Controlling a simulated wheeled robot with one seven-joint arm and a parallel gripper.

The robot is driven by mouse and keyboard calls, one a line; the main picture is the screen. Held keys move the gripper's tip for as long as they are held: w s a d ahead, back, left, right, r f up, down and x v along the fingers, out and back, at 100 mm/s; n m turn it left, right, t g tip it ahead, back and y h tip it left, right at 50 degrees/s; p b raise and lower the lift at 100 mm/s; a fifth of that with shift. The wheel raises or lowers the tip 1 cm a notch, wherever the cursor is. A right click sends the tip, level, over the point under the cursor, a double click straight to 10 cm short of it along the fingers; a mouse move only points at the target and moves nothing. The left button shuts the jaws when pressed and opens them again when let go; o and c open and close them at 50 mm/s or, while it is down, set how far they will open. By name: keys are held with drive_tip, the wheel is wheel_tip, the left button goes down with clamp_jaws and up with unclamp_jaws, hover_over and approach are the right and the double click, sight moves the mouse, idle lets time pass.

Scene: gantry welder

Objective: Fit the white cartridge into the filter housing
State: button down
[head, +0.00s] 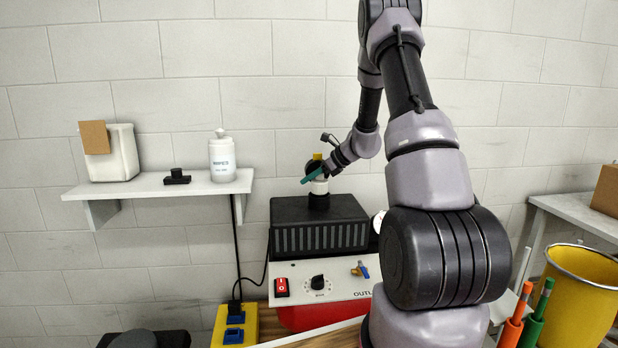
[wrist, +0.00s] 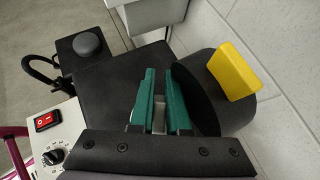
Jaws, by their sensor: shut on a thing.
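My gripper (head: 315,174), with green fingers, is over the black machine; its fingers also show in the wrist view (wrist: 160,98). It is shut on the white cartridge (head: 319,187), which shows as a short pale band below the fingers. In the wrist view only a small pale patch shows between the fingers. The dark filter housing (head: 319,202) stands on the machine top directly below the cartridge. I cannot tell whether the cartridge is inside it or just above. A round black part with a yellow tab (wrist: 235,70) is beside the fingers, on the wall side.
The black vented machine (head: 318,237) sits behind a white panel with a red switch (head: 282,287) and dial. A wall shelf (head: 160,187) at left holds a bottle (head: 222,158), a bin and a small black object. A yellow bucket (head: 580,300) stands at right.

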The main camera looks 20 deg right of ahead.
sight(309, 192)
drive_tip(key=shift+f, duration=1.7)
drive_tip(key=shift+s+f, duration=0.1)
drive_tip(key=shift+f, duration=0.25)
